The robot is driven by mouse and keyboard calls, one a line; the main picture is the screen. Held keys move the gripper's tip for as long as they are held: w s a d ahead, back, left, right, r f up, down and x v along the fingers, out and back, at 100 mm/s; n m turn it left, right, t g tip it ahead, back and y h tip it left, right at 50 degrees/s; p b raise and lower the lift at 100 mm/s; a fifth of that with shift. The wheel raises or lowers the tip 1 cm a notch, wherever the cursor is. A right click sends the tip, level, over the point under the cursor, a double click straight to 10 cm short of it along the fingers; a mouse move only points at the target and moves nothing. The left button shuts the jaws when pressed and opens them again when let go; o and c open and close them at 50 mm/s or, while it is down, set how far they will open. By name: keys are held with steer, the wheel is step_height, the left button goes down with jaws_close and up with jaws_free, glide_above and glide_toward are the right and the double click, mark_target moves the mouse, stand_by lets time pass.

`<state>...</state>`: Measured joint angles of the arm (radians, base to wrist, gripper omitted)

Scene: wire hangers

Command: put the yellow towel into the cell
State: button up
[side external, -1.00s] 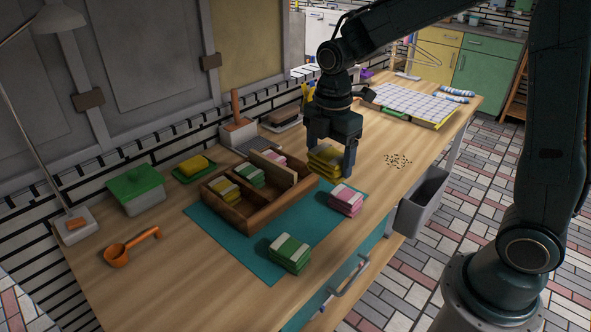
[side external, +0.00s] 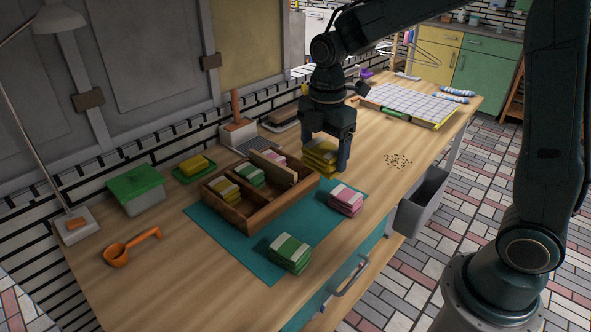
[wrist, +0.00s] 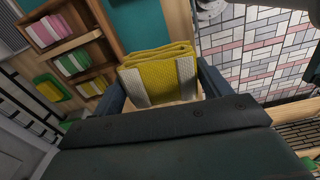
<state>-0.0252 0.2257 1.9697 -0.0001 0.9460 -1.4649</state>
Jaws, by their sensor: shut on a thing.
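The yellow towel (side external: 320,153), folded with pale bands, is held between the fingers of my gripper (side external: 325,160), just beyond the right end of the wooden box. In the wrist view the yellow towel (wrist: 157,68) sits between both fingers, with a pale band near each side. The wooden box (side external: 262,218) has several cells. Its back row holds a yellow-green towel (side external: 224,190), a green towel (side external: 250,176) and a pink towel (side external: 277,156), partly hidden by a divider. The front part of the box looks empty, though its floor is partly hidden.
A pink stack (side external: 346,200) and a green stack (side external: 289,253) lie on the teal mat (side external: 232,245) in front of the box. Behind it stand a green dish with a yellow block (side external: 194,165) and a green-lidded container (side external: 136,188). An orange scoop (side external: 118,254) lies left.

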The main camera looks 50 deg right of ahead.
steer(key=w+a+r, duration=0.2)
steer(key=w+a, duration=0.2)
steer(key=w, duration=0.4)
steer(key=w+a+r+n, duration=0.1)
steer(key=w+a+r, duration=0.2)
steer(key=w, duration=0.6)
steer(key=shift+w+a+r, duration=0.25)
steer(key=shift+a+r, duration=0.1)
steer(key=shift+a, duration=0.3)
step_height(320, 180, down, 16)
steer(key=shift+f, duration=2)
steer(key=shift+f, duration=0.6)
